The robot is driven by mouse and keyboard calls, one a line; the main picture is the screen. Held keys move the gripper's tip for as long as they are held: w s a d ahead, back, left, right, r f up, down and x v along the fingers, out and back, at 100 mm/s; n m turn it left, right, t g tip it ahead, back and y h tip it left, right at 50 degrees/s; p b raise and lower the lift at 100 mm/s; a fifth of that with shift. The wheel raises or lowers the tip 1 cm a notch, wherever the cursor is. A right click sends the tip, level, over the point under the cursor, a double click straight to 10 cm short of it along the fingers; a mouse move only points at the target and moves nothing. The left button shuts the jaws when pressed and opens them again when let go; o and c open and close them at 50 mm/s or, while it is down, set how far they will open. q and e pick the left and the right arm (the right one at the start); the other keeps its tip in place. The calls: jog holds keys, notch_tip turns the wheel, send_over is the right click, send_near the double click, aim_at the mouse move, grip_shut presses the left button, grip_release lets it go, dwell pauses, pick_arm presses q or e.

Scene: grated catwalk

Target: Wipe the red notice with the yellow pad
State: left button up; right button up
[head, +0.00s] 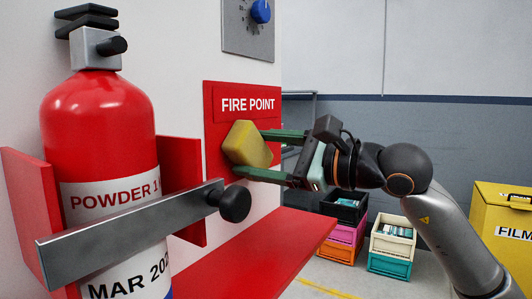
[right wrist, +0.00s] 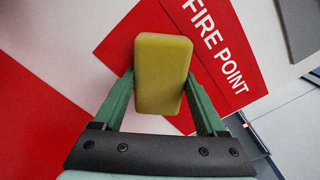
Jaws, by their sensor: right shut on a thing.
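The red notice (head: 216,99) reads "FIRE POINT" and is fixed to the white wall in the middle of the head view. It also shows in the right wrist view (right wrist: 128,46). My right gripper (head: 262,153) is shut on the yellow pad (head: 247,144), with a green finger on each side of it. In the right wrist view the pad (right wrist: 162,75) stands between the fingertips and covers part of the notice. The pad is at the notice's face, below the lettering; I cannot tell whether it touches. My left gripper is not in view.
A red fire extinguisher (head: 98,130) with a metal strap (head: 130,225) and black knob stands close at left. A red shelf (head: 255,255) juts out below the notice. A grey dial panel (head: 240,28) is above. Crates (head: 392,243) and a yellow box (head: 495,235) stand at right.

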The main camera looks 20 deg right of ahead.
jog(key=shift+s+a+b, duration=0.2)
jog(key=shift+s+a, duration=0.5)
jog(key=shift+a, duration=0.2)
jog(key=shift+s+a+b, duration=0.15)
jog(key=shift+s+a, duration=0.5)
jog(key=shift+a, duration=0.25)
jog(key=shift+s+d+f, duration=0.1)
jog(key=shift+s+d, duration=0.05)
jog(key=shift+s, duration=0.1)
jog(key=b, duration=0.2)
send_near(222, 156)
jog(key=shift+w, duration=0.35)
